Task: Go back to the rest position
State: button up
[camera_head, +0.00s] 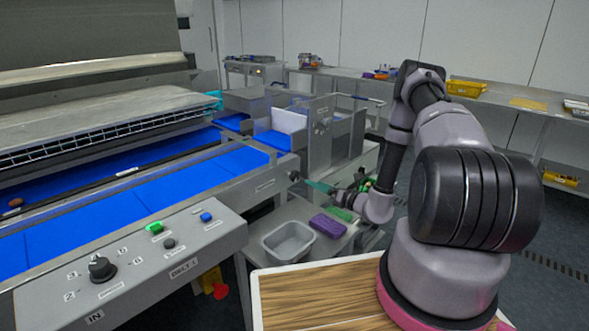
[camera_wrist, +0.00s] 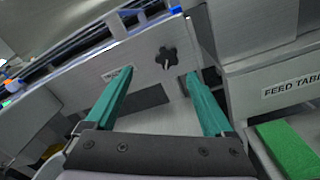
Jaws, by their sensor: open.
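My gripper (camera_wrist: 155,85) is open in the wrist view, with two teal fingers spread apart and nothing between them. Beyond the fingers is a grey metal panel (camera_wrist: 145,60) with a black star-shaped knob (camera_wrist: 168,58). In the head view my arm reaches away from its base, and my gripper (camera_head: 318,186) points left near the end of the conveyor, above the low metal shelf. Its fingertips show small there, close to the machine's side. I cannot tell from the head view whether they touch it.
A grey tub (camera_head: 288,242), a purple sponge (camera_head: 327,226) and a green pad (camera_head: 340,214) lie below the gripper. The blue conveyor belt (camera_head: 190,180) and control box (camera_head: 130,265) stand left. A bench (camera_head: 500,100) runs along the back.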

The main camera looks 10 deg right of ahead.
jog(key=s+a+r+n+g+y, duration=0.1)
jog(key=s+a+r+n+g, duration=0.25)
jog(key=r+n, duration=0.4)
jog(key=s+a+r+n+g+y, duration=0.1)
jog(key=s+a+r+n+g, duration=0.3)
jog(key=r, duration=0.7)
jog(key=s+a+r+n+g+y, duration=0.1)
jog(key=s+a+r+n+g, duration=0.2)
jog(key=r+n+g, duration=0.45)
jog(key=s+d+r+n+t+h, duration=0.4)
jog(key=s+d+r+n+h, duration=0.1)
jog(key=s+r, duration=0.4)
jog(key=s+d+r+n+t+h, duration=0.4)
jog(key=s+r+h, duration=0.3)
jog(key=s+r, duration=0.3)
jog(key=shift+s+d+n, duration=0.55)
jog(key=shift+s+n, duration=0.2)
jog(key=shift+n, duration=0.15)
dwell(2.6)
